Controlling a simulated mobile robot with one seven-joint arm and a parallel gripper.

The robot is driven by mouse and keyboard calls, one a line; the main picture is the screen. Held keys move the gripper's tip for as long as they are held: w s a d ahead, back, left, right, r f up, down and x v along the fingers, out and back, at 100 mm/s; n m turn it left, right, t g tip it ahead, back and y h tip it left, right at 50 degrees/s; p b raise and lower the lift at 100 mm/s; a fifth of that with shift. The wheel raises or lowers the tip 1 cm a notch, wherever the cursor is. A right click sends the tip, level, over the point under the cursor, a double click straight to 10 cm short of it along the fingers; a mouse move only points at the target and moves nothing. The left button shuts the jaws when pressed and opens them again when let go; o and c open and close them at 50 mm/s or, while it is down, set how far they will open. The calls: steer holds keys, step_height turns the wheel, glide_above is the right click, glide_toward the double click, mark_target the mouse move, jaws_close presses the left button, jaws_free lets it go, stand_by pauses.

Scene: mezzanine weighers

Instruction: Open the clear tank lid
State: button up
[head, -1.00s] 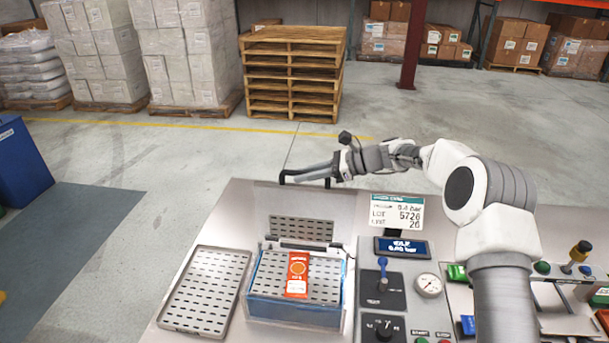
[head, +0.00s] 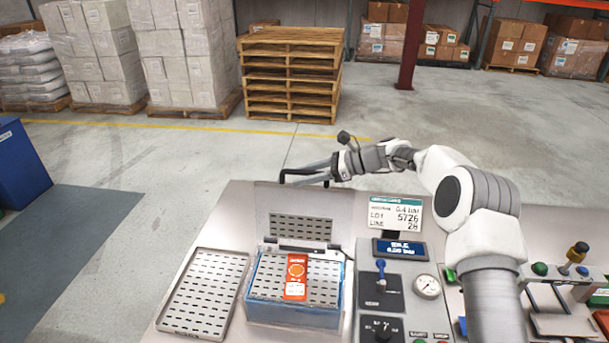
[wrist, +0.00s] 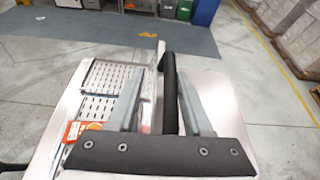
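The clear lid (head: 290,203) stands upright at the back of the blue-edged tank (head: 292,313); the tank's top is uncovered. In the wrist view, a black handle (wrist: 170,65) at the lid lies between my gripper's fingers. My gripper (head: 306,173) is at the top of the lid in the head view. In the wrist view my gripper (wrist: 166,75) has its fingers apart on either side of the handle, with a gap on the left side. Inside the tank is a slotted plate (head: 323,275) with an orange packet (head: 296,278) lying on it.
A slotted tray (head: 203,292) lies left of the tank. Right of it are a panel with a blue-handled lever (head: 381,272), a gauge (head: 427,286), a knob (head: 382,330) and a display (head: 401,249) below a lot sign (head: 395,213). Open floor and stacked pallets (head: 293,75) lie beyond.

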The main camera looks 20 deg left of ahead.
steer(key=b+v, duration=0.3)
steer(key=v, duration=1.4)
steer(key=shift+d+r, duration=0.15)
steer(key=shift+r, duration=0.1)
steer(key=shift+r, duration=0.1)
steer(key=s+d+r+n+t+h+b, duration=0.1)
steer(key=s+d+r+n+t+h, duration=0.2)
steer(key=s+d, duration=0.45)
steer(key=s+d+r+n+t+h+b, duration=0.2)
steer(key=s+d+r+n+h, duration=0.25)
steer(key=s, duration=0.65)
steer(key=s+d+f+n+t+h, duration=0.1)
steer(key=s+d+f+n+h, duration=0.2)
steer(key=s+d, duration=0.3)
steer(key=s+d+f+n+t+h+b, duration=0.1)
steer(key=s+d, duration=0.6)
steer(key=s, duration=0.7)
step_height(320, 180, down, 4)
steer(key=n+t+h, duration=0.1)
steer(key=n+h, duration=0.1)
steer(key=n, duration=0.1)
steer(key=shift+f, duration=0.2)
